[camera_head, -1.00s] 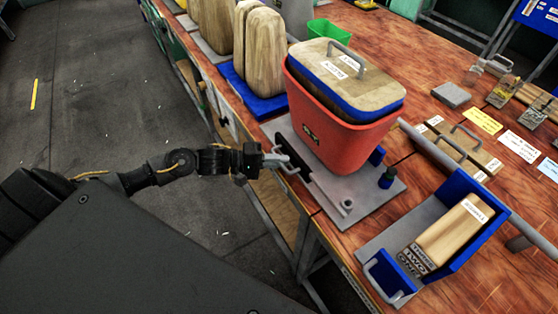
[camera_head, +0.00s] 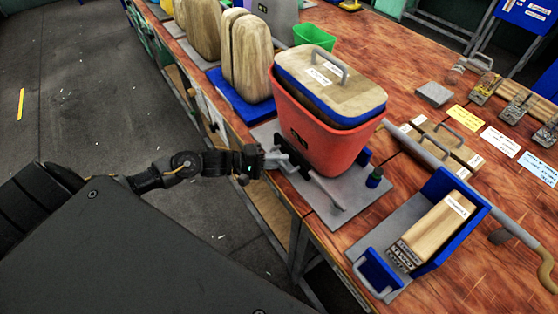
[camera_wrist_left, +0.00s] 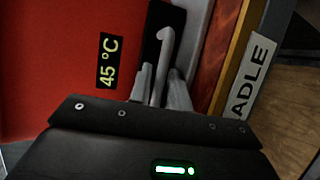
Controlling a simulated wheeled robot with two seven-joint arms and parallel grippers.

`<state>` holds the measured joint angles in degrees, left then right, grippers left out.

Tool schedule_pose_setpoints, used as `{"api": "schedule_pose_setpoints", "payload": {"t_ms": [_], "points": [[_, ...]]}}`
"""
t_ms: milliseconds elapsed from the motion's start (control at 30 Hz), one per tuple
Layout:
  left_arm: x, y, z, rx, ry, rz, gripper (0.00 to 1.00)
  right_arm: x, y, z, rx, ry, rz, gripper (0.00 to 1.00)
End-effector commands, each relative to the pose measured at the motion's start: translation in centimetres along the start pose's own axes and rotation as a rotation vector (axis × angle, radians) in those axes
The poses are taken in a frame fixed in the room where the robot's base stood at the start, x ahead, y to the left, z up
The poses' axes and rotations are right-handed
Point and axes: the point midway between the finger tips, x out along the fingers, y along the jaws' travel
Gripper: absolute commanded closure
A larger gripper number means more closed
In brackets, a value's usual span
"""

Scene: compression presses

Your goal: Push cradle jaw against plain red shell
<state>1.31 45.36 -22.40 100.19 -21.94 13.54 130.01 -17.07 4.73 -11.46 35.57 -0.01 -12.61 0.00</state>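The plain red shell (camera_head: 322,143) stands upright on a grey plate, with a wooden lid block on top. The cradle jaw (camera_head: 291,153), dark with a grey handle, is at the shell's lower left side. Whether it touches the shell is hard to tell. My left gripper (camera_head: 274,160) is at the jaw's handle, left of the shell. In the left wrist view its fingers (camera_wrist_left: 162,88) lie close on both sides of the grey handle (camera_wrist_left: 164,52). The red shell (camera_wrist_left: 55,60) with a "45 °C" label fills the left there. My right gripper is out of view.
A grey bar (camera_head: 327,191) lies on the plate (camera_head: 350,204) in front of the shell. A blue fixture (camera_head: 452,215) with a wooden block is at the right. Wooden forms on a blue base (camera_head: 240,98) stand behind. Open floor (camera_head: 80,90) is at the left.

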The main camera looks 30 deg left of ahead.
Motion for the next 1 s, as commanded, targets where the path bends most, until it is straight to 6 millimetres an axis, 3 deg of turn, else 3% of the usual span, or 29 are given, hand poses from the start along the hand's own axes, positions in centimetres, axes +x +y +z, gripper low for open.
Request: {"api": "schedule_pose_setpoints", "payload": {"t_ms": [167,533,700,1000], "points": [[-2.2,-0.2,0.0,0.001,0.001,-0.004,0.81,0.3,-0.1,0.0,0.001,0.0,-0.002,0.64],[-9.2,-0.2,0.1,-0.001,0.001,-0.004,0.81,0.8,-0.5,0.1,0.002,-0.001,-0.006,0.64],[-10.5,-0.1,0.1,-0.001,0.0,-0.001,0.81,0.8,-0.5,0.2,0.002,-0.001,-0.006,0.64],[-10.8,0.0,0.0,0.0,0.001,0.0,0.81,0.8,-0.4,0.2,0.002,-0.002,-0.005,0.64]]}}
